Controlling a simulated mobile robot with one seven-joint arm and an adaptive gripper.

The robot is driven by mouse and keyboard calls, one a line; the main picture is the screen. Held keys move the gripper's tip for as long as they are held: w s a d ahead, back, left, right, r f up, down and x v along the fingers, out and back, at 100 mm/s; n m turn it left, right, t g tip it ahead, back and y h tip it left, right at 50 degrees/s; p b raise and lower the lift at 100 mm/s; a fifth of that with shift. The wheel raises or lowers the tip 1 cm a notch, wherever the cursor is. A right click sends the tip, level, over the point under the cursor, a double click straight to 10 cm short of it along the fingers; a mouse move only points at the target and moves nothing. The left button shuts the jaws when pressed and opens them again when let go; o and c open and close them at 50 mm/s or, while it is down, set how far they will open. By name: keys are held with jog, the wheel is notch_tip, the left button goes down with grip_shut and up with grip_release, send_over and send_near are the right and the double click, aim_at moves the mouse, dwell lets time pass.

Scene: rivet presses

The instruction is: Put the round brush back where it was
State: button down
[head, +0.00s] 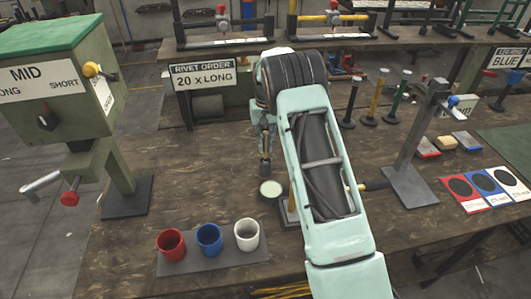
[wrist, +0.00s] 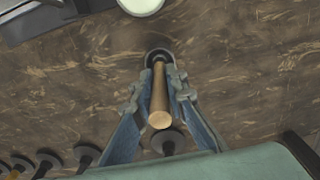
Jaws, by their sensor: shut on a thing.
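The round brush shows in the wrist view as a pale wooden handle (wrist: 158,98) with a dark round end (wrist: 158,56) beyond it. My gripper (wrist: 160,82) is shut on the handle, one finger on each side. In the head view my gripper (head: 266,135) points down over the wooden table, with the dark brush end (head: 265,169) just below its fingers. I cannot tell whether that end touches the table. A round dish with a pale top (head: 271,188) stands just in front of it, and its edge also shows in the wrist view (wrist: 141,4).
Red (head: 171,244), blue (head: 209,239) and white (head: 247,234) cups stand on a grey mat at the front. Posts on black bases (head: 374,100) stand right of my arm. A green press (head: 60,90) is at left, a grey upright (head: 420,130) at right.

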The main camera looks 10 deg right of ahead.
aim_at(266, 132)
notch_tip(266, 132, down, 3)
jog(key=shift+f+p, duration=0.1)
jog(key=shift+p, duration=0.25)
jog(key=shift+f, duration=0.25)
jog(key=shift+f, duration=0.1)
jog(key=shift+f+b, duration=0.15)
jog(key=shift+b, duration=0.15)
jog(key=c, duration=1.9)
grip_release()
jog(key=shift+c, duration=0.2)
notch_tip(266, 132, up, 13)
jog(key=shift+f+b, duration=0.2)
jog(key=shift+b, duration=0.35)
jog(key=shift+r, duration=0.1)
